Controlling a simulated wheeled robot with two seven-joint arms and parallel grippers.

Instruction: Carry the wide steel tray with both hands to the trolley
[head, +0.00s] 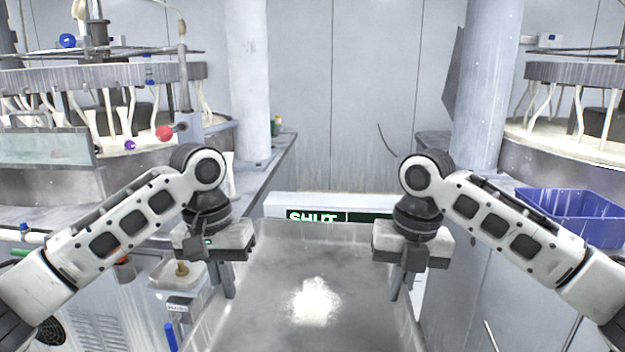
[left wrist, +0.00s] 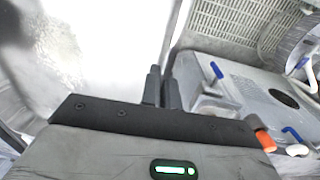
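The wide steel tray (head: 300,258) lies in front of me at the bottom middle of the head view, its near end cut off by the frame. My left gripper (head: 228,282) is at its left rim and my right gripper (head: 396,284) at its right rim. In the left wrist view the tray (left wrist: 105,45) fills the upper left, and the left fingers (left wrist: 162,88) stand close together with the rim between them. The right fingers look closed on the rim, partly hidden by the gripper body. I cannot make out a trolley.
A white panel with a green SHUT sign (head: 320,216) stands beyond the tray. Round polishing machines flank me left (head: 110,78) and right (head: 575,75). A blue bin (head: 575,215) sits at right, and a pale container (head: 178,275) stands left of the tray. A grey wall closes the back.

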